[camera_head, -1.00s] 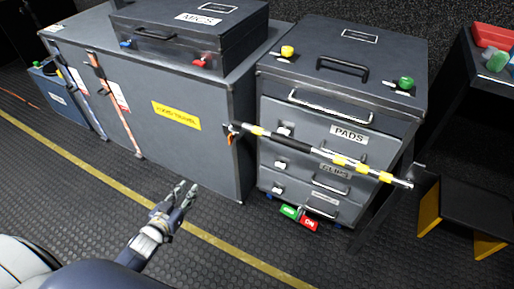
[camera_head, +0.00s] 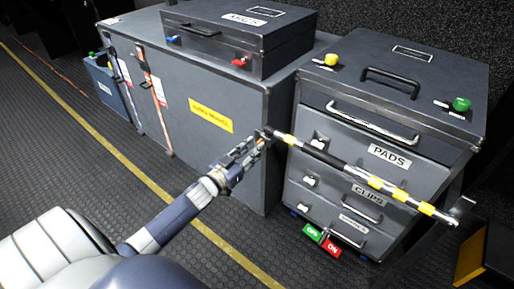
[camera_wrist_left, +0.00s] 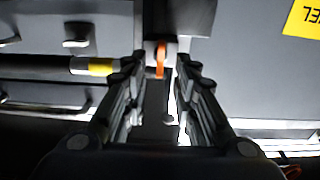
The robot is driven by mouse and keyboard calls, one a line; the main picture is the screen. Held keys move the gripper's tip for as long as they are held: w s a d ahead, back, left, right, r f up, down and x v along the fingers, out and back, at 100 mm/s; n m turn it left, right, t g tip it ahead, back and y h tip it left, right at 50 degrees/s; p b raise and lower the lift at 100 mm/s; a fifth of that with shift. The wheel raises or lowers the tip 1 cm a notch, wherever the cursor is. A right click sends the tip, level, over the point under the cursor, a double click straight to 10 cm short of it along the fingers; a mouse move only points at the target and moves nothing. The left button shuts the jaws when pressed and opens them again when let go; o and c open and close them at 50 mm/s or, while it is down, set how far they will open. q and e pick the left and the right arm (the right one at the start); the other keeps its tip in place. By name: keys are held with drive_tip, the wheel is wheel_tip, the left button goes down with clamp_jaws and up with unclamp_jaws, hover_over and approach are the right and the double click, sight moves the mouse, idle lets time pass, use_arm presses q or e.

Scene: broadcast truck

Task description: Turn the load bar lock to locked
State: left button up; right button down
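The load bar (camera_head: 340,163), striped in black, white and yellow, spans the front of the drawer cabinet. At its left end is the small orange lock lever (camera_wrist_left: 159,60), largely hidden behind my fingers in the head view. My left gripper (camera_head: 249,147) is at that end of the bar. In the left wrist view my left gripper (camera_wrist_left: 156,78) has its two fingers apart, with the orange lever showing between them near the tips. I cannot tell whether a finger touches it. My right gripper is not in view.
The drawer cabinet (camera_head: 390,105) stands behind the bar, with green and red tags (camera_head: 322,240) low on its front. A large case (camera_head: 200,90) with a yellow label is on the left, carrying a smaller case (camera_head: 235,35). The floor in front is clear.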

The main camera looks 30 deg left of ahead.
use_arm(q)
drive_tip(key=shift+w+d, duration=0.15)
drive_tip(key=shift+w, duration=1.05)
drive_tip(key=shift+c, duration=0.6)
clamp_jaws()
